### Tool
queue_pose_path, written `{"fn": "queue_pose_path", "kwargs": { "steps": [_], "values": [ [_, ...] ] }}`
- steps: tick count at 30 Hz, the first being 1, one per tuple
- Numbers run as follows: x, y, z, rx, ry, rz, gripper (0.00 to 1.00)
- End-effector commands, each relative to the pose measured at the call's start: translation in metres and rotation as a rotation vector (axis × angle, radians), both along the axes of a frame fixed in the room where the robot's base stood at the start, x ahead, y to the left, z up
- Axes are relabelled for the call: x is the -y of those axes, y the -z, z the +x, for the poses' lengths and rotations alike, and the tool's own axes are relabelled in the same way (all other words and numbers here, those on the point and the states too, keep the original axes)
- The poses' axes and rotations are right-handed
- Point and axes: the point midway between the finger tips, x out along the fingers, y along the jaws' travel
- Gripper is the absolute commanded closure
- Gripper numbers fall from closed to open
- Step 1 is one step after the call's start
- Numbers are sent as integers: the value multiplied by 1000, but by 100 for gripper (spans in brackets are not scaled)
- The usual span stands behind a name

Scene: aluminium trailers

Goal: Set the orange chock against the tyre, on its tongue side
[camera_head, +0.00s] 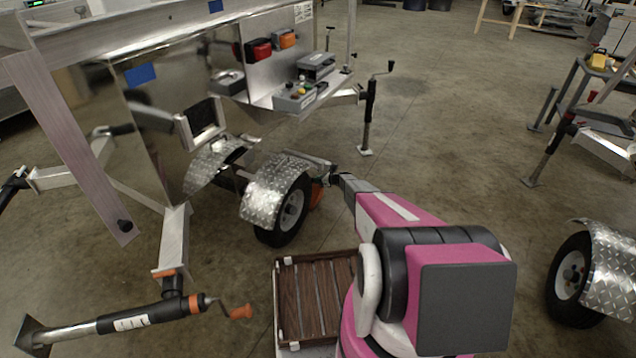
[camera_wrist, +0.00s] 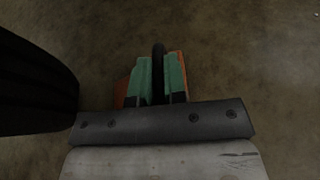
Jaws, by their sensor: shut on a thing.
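The tyre (camera_head: 284,219) is black with a pale hub and sits under a diamond-plate fender (camera_head: 272,187). The orange chock (camera_head: 317,194) shows just right of the tyre, partly hidden by the fender and my arm. My gripper (camera_head: 325,180) is shut on the chock. In the wrist view the green fingers (camera_wrist: 160,78) close on a dark upright part between them, and orange chock edges (camera_wrist: 182,68) show on both sides. The tyre (camera_wrist: 34,88) fills the left of that view, with a strip of floor between it and the chock. The chock's underside is hidden.
A slatted brown tray (camera_head: 314,297) is beside my arm. A jack (camera_head: 368,115) stands behind the gripper, and another with an orange handle (camera_head: 237,312) lies at lower left. A second trailer's wheel (camera_head: 572,275) is at right. Floor between the trailers is open.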

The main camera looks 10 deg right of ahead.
Motion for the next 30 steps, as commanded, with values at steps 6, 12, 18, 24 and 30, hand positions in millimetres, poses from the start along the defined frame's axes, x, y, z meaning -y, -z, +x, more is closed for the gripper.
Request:
{"fn": "queue_pose_path", "kwargs": {
  "steps": [6, 12, 18, 24, 30],
  "values": [
    [0, 8, 0, 0, 1, 3, 100],
    [0, 9, 0, 0, 1, 3, 100],
    [0, 12, 0, -1, 0, 1, 62],
    [0, 12, 0, -1, 0, 1, 62],
    [4, 6, -3, -1, 1, 0, 62]
  ]
}}
